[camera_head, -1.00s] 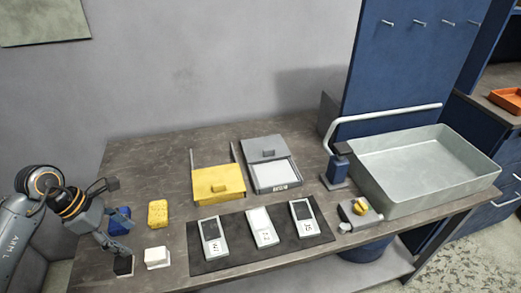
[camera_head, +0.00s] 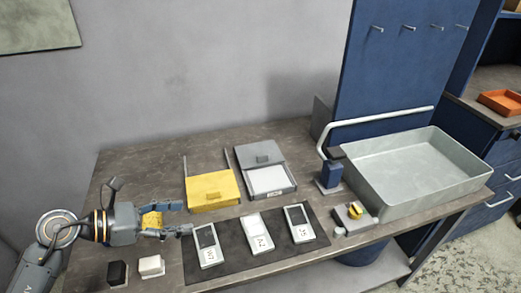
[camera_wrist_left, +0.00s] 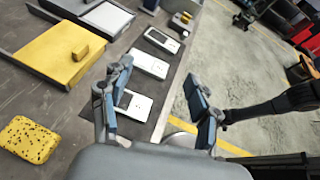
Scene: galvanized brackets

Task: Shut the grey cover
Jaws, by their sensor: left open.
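The grey cover (camera_head: 259,153) sits at the back of its grey box (camera_head: 285,191). The front of the box is uncovered and shows a white inside (camera_head: 267,180). The box also shows at the top edge of the left wrist view (camera_wrist_left: 105,18), partly cut off. My left gripper (camera_head: 184,218) is open and empty. It points right over the table, in front of the yellow-covered box (camera_head: 212,190) and left of the grey box, apart from both. The left wrist view shows its two fingers (camera_wrist_left: 158,76) spread. My right gripper is not seen.
Several white-framed devices lie on a dark mat (camera_head: 234,261) in front of the boxes. A yellow sponge (camera_head: 152,220) is partly behind my left gripper. A white block (camera_head: 151,266) and black block (camera_head: 117,273) stand front left. A metal basin (camera_head: 410,185) stands right.

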